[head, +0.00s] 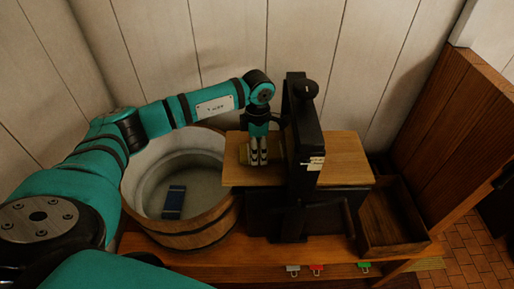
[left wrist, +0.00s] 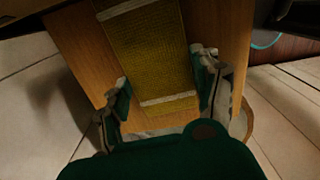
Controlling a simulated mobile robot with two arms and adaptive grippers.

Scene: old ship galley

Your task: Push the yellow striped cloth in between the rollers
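The yellow striped cloth (left wrist: 150,45) lies flat on the wooden board (left wrist: 223,25). It is yellow with white stripes near both visible ends. In the head view only a small strip of the cloth (head: 243,154) shows beside my gripper. The black roller press (head: 303,150) stands upright across the board, just right of my gripper; its rollers are hidden. My left gripper (head: 259,161) points down at the board. In the left wrist view its fingers (left wrist: 163,82) are apart, one on each side of the cloth. I cannot tell whether they touch it. My right gripper is out of view.
A round wooden tub (head: 185,238) with a dark blue object (head: 174,202) inside stands left of the board. An open wooden box (head: 391,218) is at the right. Grey, red (head: 316,269) and green (head: 364,267) clips hang at the bench's front edge. A plank wall is behind.

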